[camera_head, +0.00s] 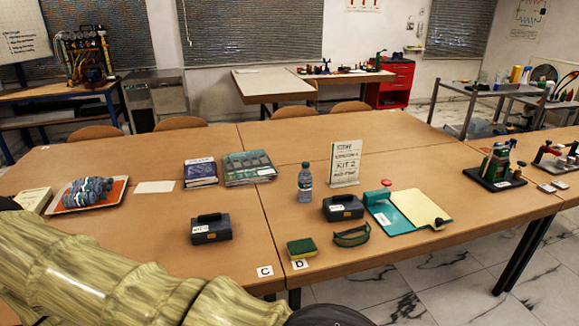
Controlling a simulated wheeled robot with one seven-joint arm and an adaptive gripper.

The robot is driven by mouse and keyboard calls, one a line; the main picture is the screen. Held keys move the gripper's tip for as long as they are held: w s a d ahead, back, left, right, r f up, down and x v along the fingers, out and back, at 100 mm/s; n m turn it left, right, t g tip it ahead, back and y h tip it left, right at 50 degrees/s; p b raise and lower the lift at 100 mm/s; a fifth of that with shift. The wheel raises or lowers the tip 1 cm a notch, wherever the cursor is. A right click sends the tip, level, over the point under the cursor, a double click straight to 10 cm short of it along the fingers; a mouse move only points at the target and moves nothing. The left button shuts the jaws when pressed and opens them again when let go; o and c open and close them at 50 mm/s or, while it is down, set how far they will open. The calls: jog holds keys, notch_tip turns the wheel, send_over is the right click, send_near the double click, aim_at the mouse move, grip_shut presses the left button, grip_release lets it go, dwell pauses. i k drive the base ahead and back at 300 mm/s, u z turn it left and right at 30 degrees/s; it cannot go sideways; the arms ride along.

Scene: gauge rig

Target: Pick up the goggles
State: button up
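The goggles (351,236) lie on the long wooden table near its front edge. They have a dark green frame and look curved. They sit right of a green and yellow sponge (301,248), in front of a black case (343,208) and left of a teal clipboard (385,213). My arm reaches in from the lower left, with a pale yellow-green, wood-like surface. A dark part at its end shows at the bottom edge, below and left of the goggles. My gripper's fingers are not visible.
A water bottle (305,183) and a standing sign (345,163) rise behind the goggles. Another black case (211,229) stands left, and a tray (116,203) of bundled items lies far left. The front strip near label D (300,265) is mostly clear.

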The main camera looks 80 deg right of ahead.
aim_at(350, 242)
jog(key=u, duration=0.55)
jog(key=i, duration=1)
jog(key=z, duration=4.05)
jog(key=i, duration=1)
